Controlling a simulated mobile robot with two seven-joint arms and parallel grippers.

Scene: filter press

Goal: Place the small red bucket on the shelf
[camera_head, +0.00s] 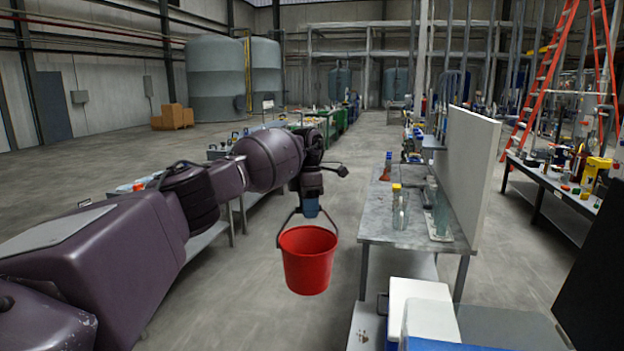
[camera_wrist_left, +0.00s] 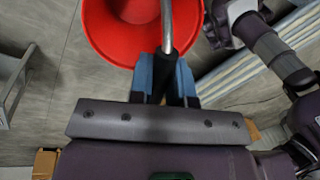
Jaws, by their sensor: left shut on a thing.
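The small red bucket (camera_head: 307,262) hangs upright by its handle in the middle of the head view, above the floor of the aisle. My left gripper (camera_head: 310,207) is shut on the bucket's handle, just above the bucket. In the left wrist view the blue fingers (camera_wrist_left: 167,75) close around the dark grip of the handle, and the red bucket (camera_wrist_left: 115,35) hangs beyond them, partly cut off by the top edge. A grey table (camera_head: 400,230) with a lower shelf (camera_head: 395,268) stands right of the bucket, apart from it. My right gripper is not in view.
Clear bottles (camera_head: 400,212) and a white upright panel (camera_head: 470,165) stand on the grey table. A long bench with items runs behind my left arm. The aisle floor (camera_head: 335,180) is clear.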

